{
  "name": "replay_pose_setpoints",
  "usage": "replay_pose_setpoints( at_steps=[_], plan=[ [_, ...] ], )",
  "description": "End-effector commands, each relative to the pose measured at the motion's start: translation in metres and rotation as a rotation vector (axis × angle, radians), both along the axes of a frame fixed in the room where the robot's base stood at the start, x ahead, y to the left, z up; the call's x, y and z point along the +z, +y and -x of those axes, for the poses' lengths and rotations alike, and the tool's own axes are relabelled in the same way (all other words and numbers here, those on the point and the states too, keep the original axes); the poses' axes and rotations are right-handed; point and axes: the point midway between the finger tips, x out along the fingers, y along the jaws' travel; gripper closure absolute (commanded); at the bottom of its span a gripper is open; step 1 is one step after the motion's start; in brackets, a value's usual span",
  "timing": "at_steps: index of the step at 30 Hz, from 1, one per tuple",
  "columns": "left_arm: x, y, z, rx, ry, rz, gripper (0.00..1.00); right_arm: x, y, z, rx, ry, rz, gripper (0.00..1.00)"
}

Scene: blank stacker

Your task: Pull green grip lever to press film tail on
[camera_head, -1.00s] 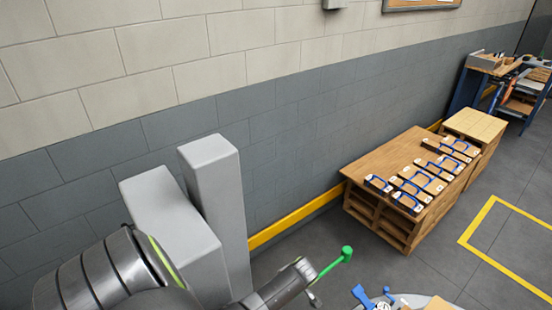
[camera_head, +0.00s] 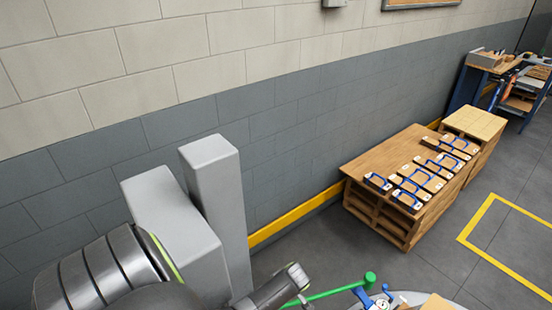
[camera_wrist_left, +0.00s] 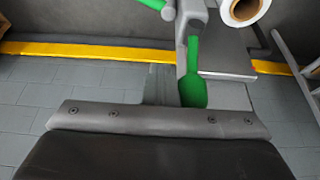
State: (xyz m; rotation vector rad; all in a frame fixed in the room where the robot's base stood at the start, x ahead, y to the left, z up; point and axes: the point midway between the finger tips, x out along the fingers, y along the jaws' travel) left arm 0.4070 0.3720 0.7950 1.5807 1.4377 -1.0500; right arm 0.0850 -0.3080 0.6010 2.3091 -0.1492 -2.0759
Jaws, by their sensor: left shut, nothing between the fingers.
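The green grip lever (camera_head: 335,290) shows at the bottom of the head view as a thin rod with a round knob at its right end. My left gripper (camera_head: 304,299) is beside the rod's left part, low in the frame and partly cut off. In the left wrist view, a green handle (camera_wrist_left: 193,62) with a rounded end lies close beside my left gripper's grey finger (camera_wrist_left: 161,85); whether they touch is unclear. The left gripper is shut and empty. A pale roll (camera_wrist_left: 243,9), possibly the film, shows at the top right. My right gripper is out of view.
A grey machine column (camera_head: 215,210) stands near the wall beside my left arm. Blue parts (camera_head: 362,297) sit right of my gripper at the bottom edge. A wooden pallet table (camera_head: 372,160) holds several blue-handled pieces. Open floor lies to the right.

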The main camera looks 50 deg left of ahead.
Motion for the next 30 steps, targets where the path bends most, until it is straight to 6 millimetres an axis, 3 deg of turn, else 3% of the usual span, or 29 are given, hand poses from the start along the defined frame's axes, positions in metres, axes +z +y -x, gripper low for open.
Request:
replay_pose_setpoints(
  at_steps=[20, 30],
  plan=[
    [-0.002, 0.004, 0.037, 0.001, 0.006, -0.001, 1.0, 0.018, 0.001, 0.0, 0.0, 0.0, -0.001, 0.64],
    [-0.003, 0.004, 0.037, 0.003, 0.007, 0.0, 1.0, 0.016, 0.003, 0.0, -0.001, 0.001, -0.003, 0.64]
  ],
)
